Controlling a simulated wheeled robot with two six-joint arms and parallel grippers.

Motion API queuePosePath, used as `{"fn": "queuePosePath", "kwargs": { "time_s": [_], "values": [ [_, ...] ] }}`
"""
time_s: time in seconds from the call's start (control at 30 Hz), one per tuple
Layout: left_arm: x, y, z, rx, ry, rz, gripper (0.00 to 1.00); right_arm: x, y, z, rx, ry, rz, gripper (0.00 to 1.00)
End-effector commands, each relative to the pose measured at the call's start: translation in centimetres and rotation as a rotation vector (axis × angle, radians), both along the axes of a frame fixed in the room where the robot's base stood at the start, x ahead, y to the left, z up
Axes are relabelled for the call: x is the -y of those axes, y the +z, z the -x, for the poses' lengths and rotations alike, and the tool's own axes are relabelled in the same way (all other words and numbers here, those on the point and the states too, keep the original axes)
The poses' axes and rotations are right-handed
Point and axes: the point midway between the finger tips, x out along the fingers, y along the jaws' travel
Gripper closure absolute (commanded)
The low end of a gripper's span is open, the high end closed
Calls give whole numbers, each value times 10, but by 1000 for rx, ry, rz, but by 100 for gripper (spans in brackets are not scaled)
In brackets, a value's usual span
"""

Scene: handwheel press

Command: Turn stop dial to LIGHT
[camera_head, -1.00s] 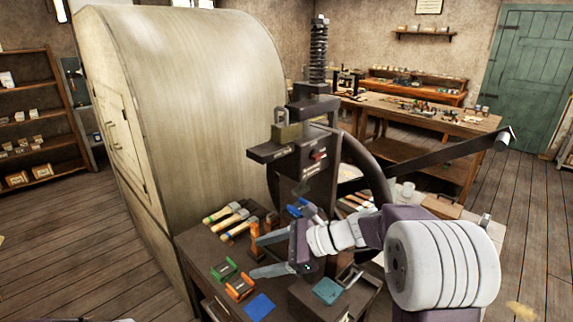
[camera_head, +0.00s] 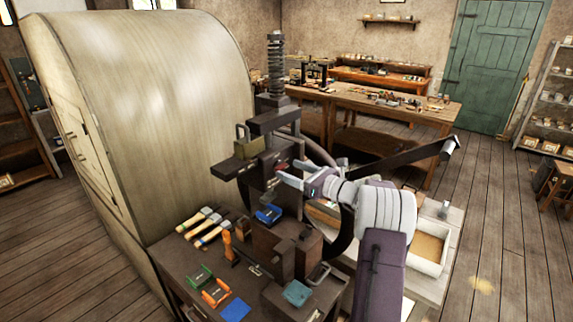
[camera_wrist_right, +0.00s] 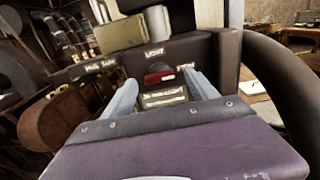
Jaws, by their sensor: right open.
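The stop dial (camera_wrist_right: 159,77) is a small red bar on the dark head of the press (camera_wrist_right: 205,52). The dial is partly hidden in the head view (camera_head: 282,168). My right gripper (camera_wrist_right: 162,88) is open, its two pale fingers on either side of the dial. I cannot tell whether they touch it. In the head view my right gripper (camera_head: 283,174) is at the press head. My left gripper is not in view.
A brass padlock-like block (camera_head: 248,147) sits on the press head, left of the dial. A dark handwheel (camera_head: 345,215) curves behind my right arm, with a long lever (camera_head: 410,155) above it. The bench below holds brushes (camera_head: 205,222) and a blue square (camera_head: 235,310).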

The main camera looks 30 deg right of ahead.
Motion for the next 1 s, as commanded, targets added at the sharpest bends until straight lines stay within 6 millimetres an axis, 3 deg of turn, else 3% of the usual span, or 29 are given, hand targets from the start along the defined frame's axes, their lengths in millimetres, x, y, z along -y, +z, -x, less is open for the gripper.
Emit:
{"fn": "queuePosePath", "kwargs": {
  "time_s": [0.2, 0.43, 0.47, 0.67, 1.0],
  "values": [
    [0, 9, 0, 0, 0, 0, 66, -9, 1, -20, 0, 1, 0, 33],
    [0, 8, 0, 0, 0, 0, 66, -9, 0, -21, 0, 0, 0, 33],
    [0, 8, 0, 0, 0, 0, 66, -9, 0, -21, 0, 0, 1, 38],
    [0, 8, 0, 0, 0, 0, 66, -9, 0, -21, 0, 0, 1, 94],
    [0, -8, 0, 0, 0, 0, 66, -9, -4, -21, 24, 0, 53, 95]
  ]
}}
